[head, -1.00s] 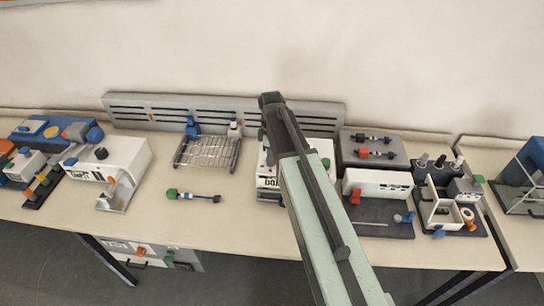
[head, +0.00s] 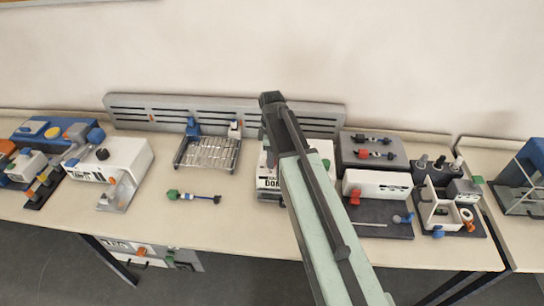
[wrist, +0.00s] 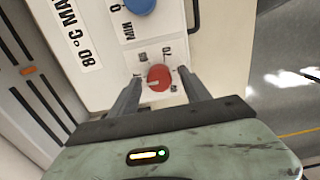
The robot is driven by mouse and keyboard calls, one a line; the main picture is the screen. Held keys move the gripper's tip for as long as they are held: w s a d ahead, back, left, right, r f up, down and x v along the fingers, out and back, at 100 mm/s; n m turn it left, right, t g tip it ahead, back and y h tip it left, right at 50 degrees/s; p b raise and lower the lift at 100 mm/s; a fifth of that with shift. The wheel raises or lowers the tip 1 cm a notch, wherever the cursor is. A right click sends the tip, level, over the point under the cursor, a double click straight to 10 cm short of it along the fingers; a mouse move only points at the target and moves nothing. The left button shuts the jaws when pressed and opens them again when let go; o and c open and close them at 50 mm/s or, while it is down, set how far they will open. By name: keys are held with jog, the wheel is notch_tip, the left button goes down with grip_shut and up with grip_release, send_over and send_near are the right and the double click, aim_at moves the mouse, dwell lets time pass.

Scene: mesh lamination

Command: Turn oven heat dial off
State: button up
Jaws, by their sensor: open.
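In the wrist view a red dial (wrist: 159,78) sits on a white panel (wrist: 107,64), with small markings around it. A pale mark shows on the dial's left side. My gripper (wrist: 158,76) is open, with one dark finger on each side of the dial. I cannot tell whether either finger touches it. A blue dial (wrist: 139,5) marked "MIN" and "0" is above, cut by the frame edge. The panel also has an "80°C MAX" label. In the head view the white oven box (head: 268,178) is partly covered by my arm, and my gripper is hidden.
A slotted grey rail (head: 160,110) runs along the back of the table. A wire rack (head: 208,153) and a green-ended rod (head: 192,196) lie left of the oven. A white block with a red knob (head: 355,195) stands close on its right.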

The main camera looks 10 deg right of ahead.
notch_tip(320, 180, up, 7)
jog(key=p, duration=0.6)
jog(key=shift+r, duration=0.15)
jog(key=s+f+m+b, duration=1.1)
jog(key=s+m, duration=0.3)
jog(key=shift+s+d+f+m, duration=0.15)
jog(key=shift+d+f+m, duration=0.1)
jog(key=shift+d+m, duration=0.05)
